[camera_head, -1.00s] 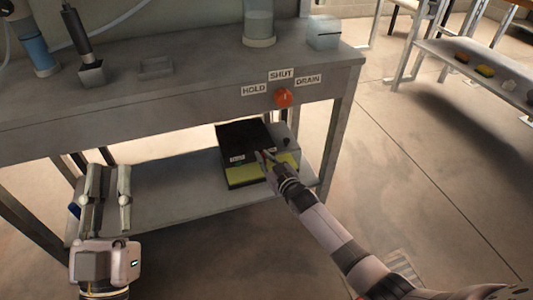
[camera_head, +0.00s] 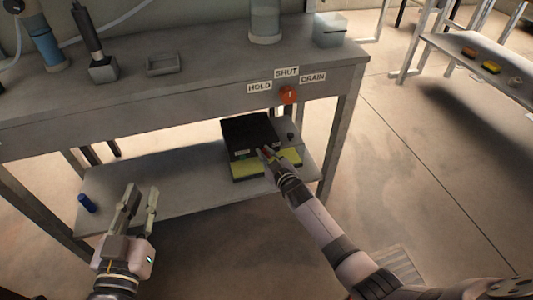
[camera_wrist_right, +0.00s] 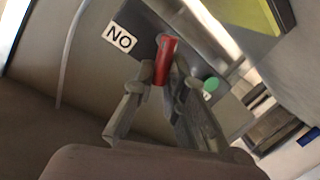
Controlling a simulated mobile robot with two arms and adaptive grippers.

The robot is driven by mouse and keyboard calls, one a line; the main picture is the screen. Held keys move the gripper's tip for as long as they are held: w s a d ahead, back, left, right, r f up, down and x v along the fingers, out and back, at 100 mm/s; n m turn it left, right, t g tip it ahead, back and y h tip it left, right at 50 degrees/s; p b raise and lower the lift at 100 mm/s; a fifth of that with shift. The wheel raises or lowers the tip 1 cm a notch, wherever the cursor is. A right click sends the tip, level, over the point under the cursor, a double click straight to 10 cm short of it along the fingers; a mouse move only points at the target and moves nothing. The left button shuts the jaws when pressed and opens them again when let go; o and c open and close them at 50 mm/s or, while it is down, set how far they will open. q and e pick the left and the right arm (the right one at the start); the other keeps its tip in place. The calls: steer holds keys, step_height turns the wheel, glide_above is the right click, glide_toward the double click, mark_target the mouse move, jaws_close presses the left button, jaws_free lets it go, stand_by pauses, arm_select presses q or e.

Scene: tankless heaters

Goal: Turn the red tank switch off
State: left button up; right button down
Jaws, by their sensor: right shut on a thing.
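The red switch (camera_wrist_right: 166,58) is a short red lever. It stands between the fingertips of my right gripper (camera_wrist_right: 158,88) in the right wrist view, beside a "NO" label (camera_wrist_right: 120,38) and a green round part (camera_wrist_right: 211,84). In the head view my right gripper (camera_head: 268,155) is at the front of a black box (camera_head: 248,129) on the lower shelf, shut on the switch, which shows only as a small red patch. My left gripper (camera_head: 140,200) is open and empty, in front of the shelf at lower left.
The metal table has a lower shelf (camera_head: 180,187) holding the box and a blue cylinder (camera_head: 87,203).

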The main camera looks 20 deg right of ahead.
steer(key=c, duration=1.6)
jaws_free()
steer(key=shift+s, duration=0.15)
steer(key=v, duration=1.1)
steer(key=shift+s, duration=0.35)
